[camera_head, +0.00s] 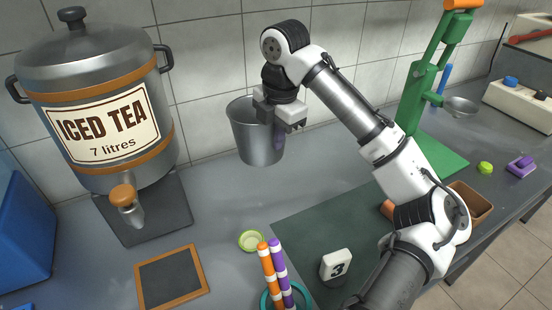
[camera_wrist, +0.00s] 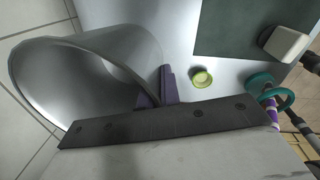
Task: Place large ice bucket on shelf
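The large ice bucket (camera_head: 246,135) is a grey metal pail near the tiled wall, right of the iced tea dispenser. It looks roughly upright in the head view. My gripper (camera_head: 280,138) is at its right side, with purple fingers closed at the bucket's wall. In the wrist view the bucket (camera_wrist: 85,75) fills the left, its wide mouth open, and the purple fingers (camera_wrist: 166,90) meet its right side. The inner finger is mostly hidden. I cannot tell whether the bucket's base touches the counter. No shelf is identifiable in view.
The iced tea dispenser (camera_head: 105,110) stands at left on a dark base. A framed slate (camera_head: 172,278), a small green dish (camera_head: 251,240), striped sticks (camera_head: 275,272) and a white number block (camera_head: 336,266) are in front. A green press (camera_head: 420,95) stands at right.

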